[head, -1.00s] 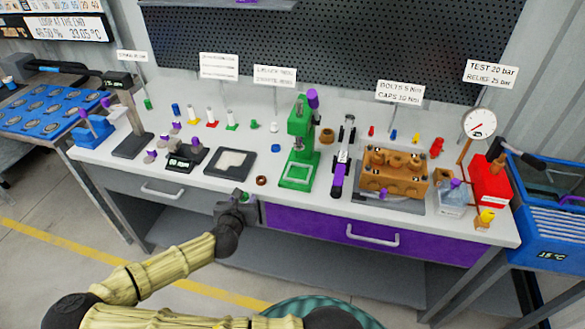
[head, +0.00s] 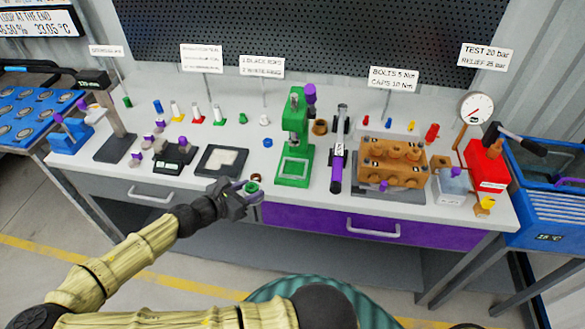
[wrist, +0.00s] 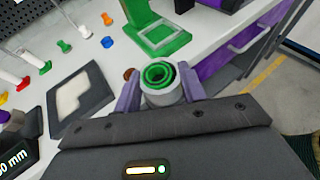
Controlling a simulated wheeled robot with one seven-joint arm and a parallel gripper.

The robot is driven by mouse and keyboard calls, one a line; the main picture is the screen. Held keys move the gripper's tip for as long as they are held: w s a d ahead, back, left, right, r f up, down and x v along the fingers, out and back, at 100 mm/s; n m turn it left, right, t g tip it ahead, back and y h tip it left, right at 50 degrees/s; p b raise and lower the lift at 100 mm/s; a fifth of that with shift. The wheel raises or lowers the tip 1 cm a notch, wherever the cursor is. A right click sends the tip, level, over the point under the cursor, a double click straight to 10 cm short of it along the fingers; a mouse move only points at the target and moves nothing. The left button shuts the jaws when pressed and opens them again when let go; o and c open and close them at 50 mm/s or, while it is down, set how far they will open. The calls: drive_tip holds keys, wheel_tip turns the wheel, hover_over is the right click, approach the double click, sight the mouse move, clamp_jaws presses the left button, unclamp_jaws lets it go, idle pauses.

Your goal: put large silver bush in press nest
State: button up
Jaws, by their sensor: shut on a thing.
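My gripper (head: 247,190) is shut on a silver-grey bush (wrist: 161,97) with green rings showing inside its open top. The bush sits upright between the purple fingers in the wrist view; in the head view only its green top (head: 252,187) shows clearly. My gripper is near the bench's front edge, left of the green press (head: 296,135). The press has a green base with a pale square in it (head: 293,170), seen ahead of the bush in the wrist view (wrist: 163,35). The bush is apart from the press. I cannot make out the nest's exact shape.
A brown ring (head: 257,177) lies just behind my gripper. A dark tray with a pale insert (head: 221,160) is to the left. A black-and-purple tool (head: 339,160) and a brown pump block (head: 392,160) stand right of the press.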

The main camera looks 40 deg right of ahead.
drive_tip(key=w+d, duration=0.1)
drive_tip(key=d, duration=0.4)
drive_tip(key=w+d+p, duration=0.1)
drive_tip(key=d, duration=0.5)
drive_tip(key=w+d+p, duration=0.1)
drive_tip(key=d, duration=0.4)
drive_tip(key=shift+d, duration=0.25)
drive_tip(key=shift+w+d, duration=0.15)
drive_tip(key=shift+w, duration=0.05)
drive_tip(key=shift+s, duration=0.15)
drive_tip(key=shift+d+p, duration=0.3)
drive_tip(key=shift+p, duration=0.05)
drive_tip(key=shift+d+f, duration=0.2)
drive_tip(key=shift+f+p, duration=0.35)
drive_tip(key=shift+f, duration=1.25)
drive_tip(key=shift+f, duration=0.15)
